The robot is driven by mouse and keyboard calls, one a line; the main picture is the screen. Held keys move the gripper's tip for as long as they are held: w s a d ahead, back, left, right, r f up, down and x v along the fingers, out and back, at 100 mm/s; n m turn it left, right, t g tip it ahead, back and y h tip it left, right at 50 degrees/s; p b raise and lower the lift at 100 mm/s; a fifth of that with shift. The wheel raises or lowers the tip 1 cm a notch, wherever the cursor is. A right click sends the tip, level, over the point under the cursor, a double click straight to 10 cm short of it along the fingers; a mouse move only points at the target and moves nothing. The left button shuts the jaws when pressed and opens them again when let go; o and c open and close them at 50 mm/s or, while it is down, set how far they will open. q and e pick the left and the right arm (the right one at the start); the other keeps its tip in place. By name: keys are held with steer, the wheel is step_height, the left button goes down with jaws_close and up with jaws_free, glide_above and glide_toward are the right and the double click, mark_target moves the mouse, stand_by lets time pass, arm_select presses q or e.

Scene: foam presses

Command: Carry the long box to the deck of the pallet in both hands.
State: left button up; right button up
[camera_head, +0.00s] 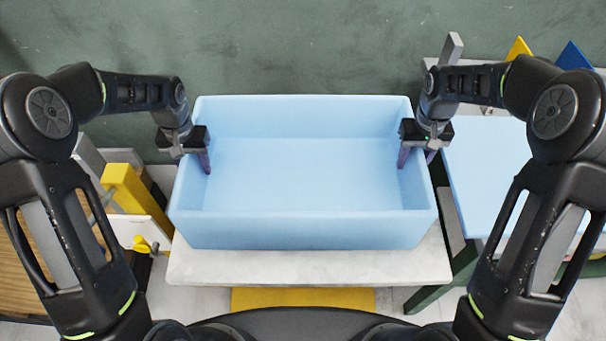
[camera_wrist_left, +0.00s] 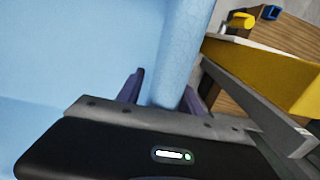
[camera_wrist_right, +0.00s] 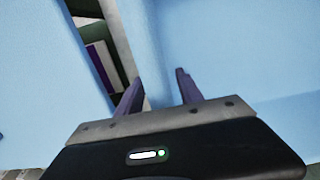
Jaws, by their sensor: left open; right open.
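The long box (camera_head: 300,228) is light blue, open at the top and empty. It sits level on a pale table (camera_head: 310,266). My left gripper (camera_head: 200,160) is open at the box's left end wall; in the left wrist view its purple fingers (camera_wrist_left: 162,92) stand on either side of the wall. My right gripper (camera_head: 416,157) is open at the right end wall; in the right wrist view its fingers (camera_wrist_right: 158,90) likewise straddle the wall. Whether any finger touches the wall cannot be told. I cannot make out the pallet in any view.
On the right, a light blue slab (camera_head: 488,165) lies on a green-legged stand. Yellow and white parts (camera_head: 130,200) stand close on the left beside a wooden surface (camera_head: 22,265). A yellow surface (camera_head: 300,299) shows below the table's front edge. A green wall (camera_head: 300,50) is behind.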

arm_select(q)
steer(key=shift+f, duration=0.1)
steer(key=shift+c, duration=0.4)
arm_select(e)
steer(key=shift+f, duration=0.1)
steer(key=shift+c, duration=0.4)
arm_select(q)
jaws_close()
arm_select(e)
jaws_close()
